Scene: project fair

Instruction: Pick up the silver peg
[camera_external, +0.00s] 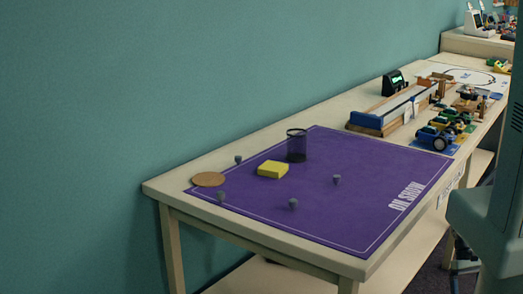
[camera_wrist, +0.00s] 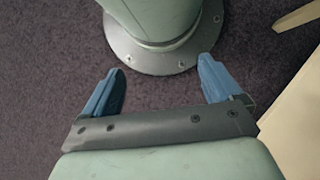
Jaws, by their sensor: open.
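Several small grey pegs stand on the table: one near the mat's back edge (camera_external: 238,159), one at its left edge (camera_external: 222,196), one near the front (camera_external: 293,203) and one right of the middle (camera_external: 336,179). They are too small and alike to tell which is the silver peg. My gripper (camera_wrist: 160,68) shows in the wrist view with its blue fingers wide apart and nothing between them. It hangs over the dark floor beside my base, away from the pegs. The gripper is not visible in the external view.
The purple mat (camera_external: 330,215) holds a yellow block (camera_external: 273,170) and a dark mesh cup (camera_external: 297,146). A round cork coaster (camera_external: 208,180) lies at its left corner. A wooden track (camera_external: 395,108) and toy vehicles (camera_external: 434,136) fill the far end. The mat's front is mostly clear.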

